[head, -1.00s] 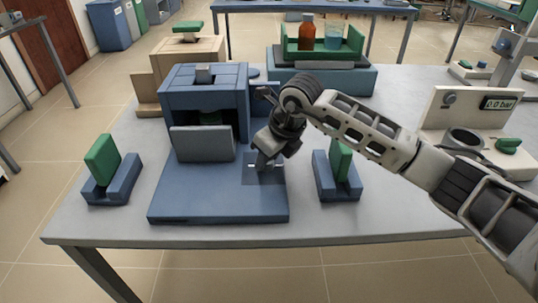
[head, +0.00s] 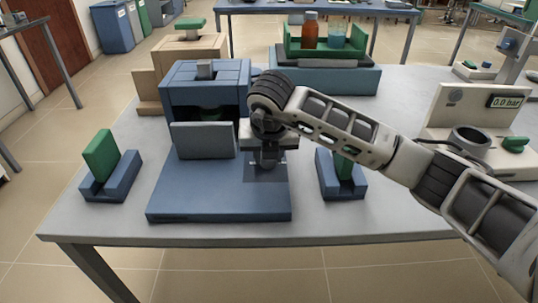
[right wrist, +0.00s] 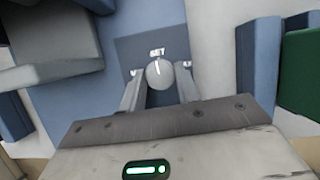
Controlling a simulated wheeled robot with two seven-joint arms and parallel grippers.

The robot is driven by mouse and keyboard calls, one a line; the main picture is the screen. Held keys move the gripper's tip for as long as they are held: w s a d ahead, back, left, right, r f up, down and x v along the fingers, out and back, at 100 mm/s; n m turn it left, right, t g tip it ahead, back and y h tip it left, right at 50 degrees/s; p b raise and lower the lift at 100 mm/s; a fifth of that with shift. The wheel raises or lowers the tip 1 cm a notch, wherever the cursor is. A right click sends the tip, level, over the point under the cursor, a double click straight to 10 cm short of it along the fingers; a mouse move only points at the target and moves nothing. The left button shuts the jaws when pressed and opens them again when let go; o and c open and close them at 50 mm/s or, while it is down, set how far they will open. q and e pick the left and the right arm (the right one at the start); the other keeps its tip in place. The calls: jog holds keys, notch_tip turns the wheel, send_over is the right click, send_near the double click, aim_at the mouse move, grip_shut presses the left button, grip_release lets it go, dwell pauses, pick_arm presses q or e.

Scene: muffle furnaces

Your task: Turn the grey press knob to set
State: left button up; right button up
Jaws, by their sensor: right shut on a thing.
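The blue press (head: 205,80) stands on a wide base plate (head: 200,203) at the table's left. Its round grey knob (right wrist: 160,74) shows in the right wrist view on a darker blue panel (right wrist: 128,48). The word SET stands just above the knob, with partly covered labels to either side. A pale line on the knob's top points up, roughly toward SET. My right gripper (head: 267,158) points down over the base plate's right part. Its fingers are shut on the knob, one on each side. In the head view the gripper hides the knob. My left gripper is not in view.
Green pieces in blue holders stand left (head: 110,175) and right (head: 340,175) of the base. A beige device with a display reading 0.0 bar (head: 470,120) is at the right. Behind is a green tray (head: 292,48) holding bottles. The table's front strip is clear.

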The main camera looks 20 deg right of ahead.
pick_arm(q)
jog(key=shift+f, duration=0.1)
pick_arm(e)
jog(key=shift+m, duration=0.4)
jog(key=o, duration=1)
pick_arm(q)
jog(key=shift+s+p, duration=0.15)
jog(key=shift+p, duration=0.45)
pick_arm(e)
jog(key=v, duration=1.6)
jog(key=shift+a, duration=0.1)
